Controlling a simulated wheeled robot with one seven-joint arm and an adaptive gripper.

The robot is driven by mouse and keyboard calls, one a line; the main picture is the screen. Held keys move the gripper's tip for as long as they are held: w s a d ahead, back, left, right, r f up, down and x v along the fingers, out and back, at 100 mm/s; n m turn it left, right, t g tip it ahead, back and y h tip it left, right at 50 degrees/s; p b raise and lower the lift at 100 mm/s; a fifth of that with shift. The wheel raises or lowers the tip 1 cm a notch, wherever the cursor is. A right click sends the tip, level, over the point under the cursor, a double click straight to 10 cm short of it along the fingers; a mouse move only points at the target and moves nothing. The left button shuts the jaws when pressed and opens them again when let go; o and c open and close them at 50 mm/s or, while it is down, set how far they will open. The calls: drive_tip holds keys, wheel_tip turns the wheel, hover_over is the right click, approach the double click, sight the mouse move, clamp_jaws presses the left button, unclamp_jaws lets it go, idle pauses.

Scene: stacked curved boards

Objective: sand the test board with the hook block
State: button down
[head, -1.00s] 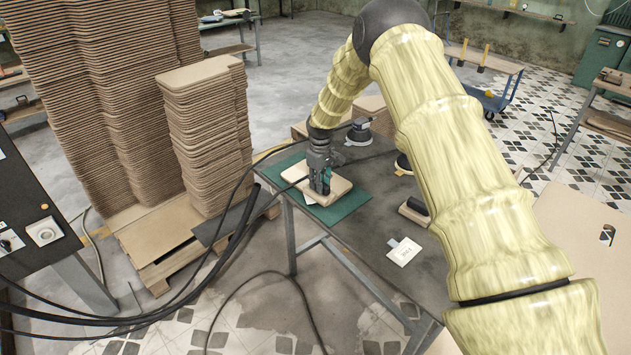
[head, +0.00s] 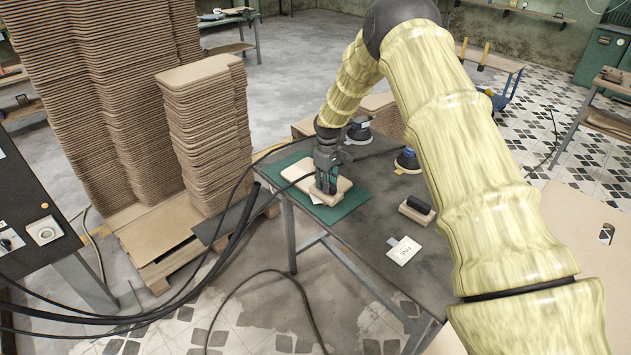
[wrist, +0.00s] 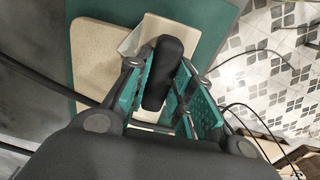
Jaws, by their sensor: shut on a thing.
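The test board (head: 298,173) is a tan rounded board lying on a green mat (head: 349,203) on the dark table. It also shows in the wrist view (wrist: 95,65). My gripper (head: 327,186) is upright over the board's right part. In the wrist view my gripper (wrist: 166,85) has its teal fingers shut around the black handle of the hook block (wrist: 163,62). The block's pale base sits over the board's right side and appears to rest on it. The fingers hide most of the block in the head view, and its underside is hidden.
Another black-handled block (head: 416,210) and a white card (head: 404,250) lie on the table (head: 372,235). Two sanders, one grey (head: 359,131) and one blue-topped (head: 407,161), stand behind. Black hoses hang at the left near tall board stacks (head: 205,135).

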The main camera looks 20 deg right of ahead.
drive_tip(key=shift+w+d+b, duration=0.15)
drive_tip(key=shift+w+d, duration=0.15)
drive_tip(key=shift+d, duration=0.35)
drive_tip(key=shift+w+d+b, duration=0.15)
drive_tip(key=shift+w+d, duration=0.15)
drive_tip(key=shift+d, duration=0.3)
drive_tip(key=shift+w+a, duration=0.1)
drive_tip(key=shift+w, duration=0.05)
drive_tip(key=shift+w+a+f+b, duration=0.1)
drive_tip(key=shift+w+a+b, duration=0.3)
drive_tip(key=shift+w, duration=0.25)
drive_tip(key=shift+w+a+f+b, duration=0.1)
drive_tip(key=shift+w+a+b, duration=0.25)
drive_tip(key=shift+w, duration=0.25)
drive_tip(key=shift+w, duration=0.1)
drive_tip(key=shift+w+a, duration=0.15)
drive_tip(key=shift+w+a+r+b, duration=0.1)
drive_tip(key=shift+w+a+b, duration=0.15)
drive_tip(key=shift+w+b, duration=0.25)
drive_tip(key=shift+w+a+b, duration=0.25)
drive_tip(key=shift+w, duration=0.45)
drive_tip(key=shift+w+a+b, duration=0.25)
drive_tip(key=shift+w+b, duration=0.05)
drive_tip(key=shift+w, duration=0.3)
drive_tip(key=shift+w+a+b, duration=0.2)
drive_tip(key=shift+w+b, duration=0.1)
drive_tip(key=shift+w, duration=0.25)
drive_tip(key=shift+w+a+r, duration=0.15)
drive_tip(key=shift+w+a, duration=0.05)
drive_tip(key=shift+w, duration=0.25)
